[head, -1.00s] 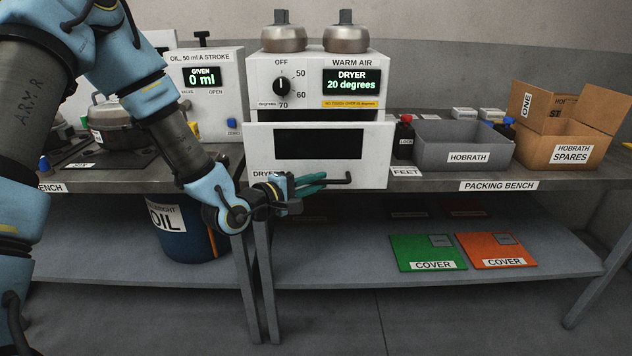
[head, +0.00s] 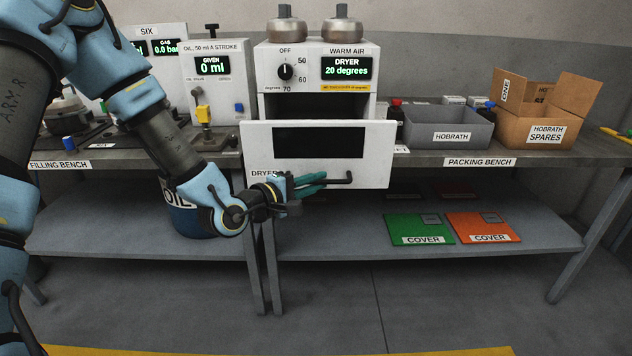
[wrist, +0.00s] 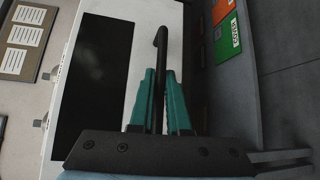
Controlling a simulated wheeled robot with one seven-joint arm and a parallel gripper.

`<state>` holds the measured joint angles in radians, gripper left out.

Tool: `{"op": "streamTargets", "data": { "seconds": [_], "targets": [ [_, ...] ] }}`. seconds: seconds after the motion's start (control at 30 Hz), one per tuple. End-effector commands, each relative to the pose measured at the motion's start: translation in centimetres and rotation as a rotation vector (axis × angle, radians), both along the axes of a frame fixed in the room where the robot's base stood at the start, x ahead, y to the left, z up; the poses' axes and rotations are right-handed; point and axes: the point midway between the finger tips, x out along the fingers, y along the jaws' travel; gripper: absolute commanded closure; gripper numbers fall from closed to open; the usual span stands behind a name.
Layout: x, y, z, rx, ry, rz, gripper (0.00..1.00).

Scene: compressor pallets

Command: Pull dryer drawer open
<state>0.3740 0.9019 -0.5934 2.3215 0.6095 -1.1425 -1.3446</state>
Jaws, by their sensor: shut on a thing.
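The dryer (head: 315,70) is a white box on the packing bench, with a dial and a display reading 20 degrees. Its drawer (head: 380,155) has a white front with a dark window and stands partly out, with a dark gap above it. A black bar handle (head: 345,179) runs along the lower drawer front. My gripper (head: 318,183) has teal fingers and is shut on the handle from the left. In the wrist view the fingers (wrist: 160,100) lie on both sides of the handle (wrist: 160,45). The drawer's inside is mostly hidden.
Two round metal parts sit on the dryer. A grey HOBRATH bin (head: 448,128) and an open SPARES carton (head: 545,125) stand to the right. Green (head: 420,229) and orange (head: 483,228) covers lie on the lower shelf. The floor in front is clear.

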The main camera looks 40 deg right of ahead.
Motion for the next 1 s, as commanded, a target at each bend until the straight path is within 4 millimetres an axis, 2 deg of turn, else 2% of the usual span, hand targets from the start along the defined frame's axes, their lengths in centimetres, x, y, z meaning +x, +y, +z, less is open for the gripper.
{"op": "streamTargets", "data": {
  "seconds": [0.03, 0.07, 0.1, 0.33, 0.67, 0.77, 1.0],
  "targets": [
    [0.1, 0.1, -0.1, 0.002, 0.001, 0.001, 1.0],
    [0.1, 0.1, -0.1, 0.002, 0.001, 0.001, 0.84],
    [0.1, 0.0, -0.1, 0.002, 0.001, 0.001, 0.8],
    [0.0, 0.0, 0.0, 0.001, 0.001, 0.001, 0.55],
    [0.1, 0.6, 0.0, 0.0, 0.0, 0.002, 0.55],
    [0.0, 1.8, 0.1, 0.002, 0.001, 0.004, 0.55],
    [-0.4, 6.9, 0.7, 0.003, 0.0, 0.006, 0.55]
  ]
}}
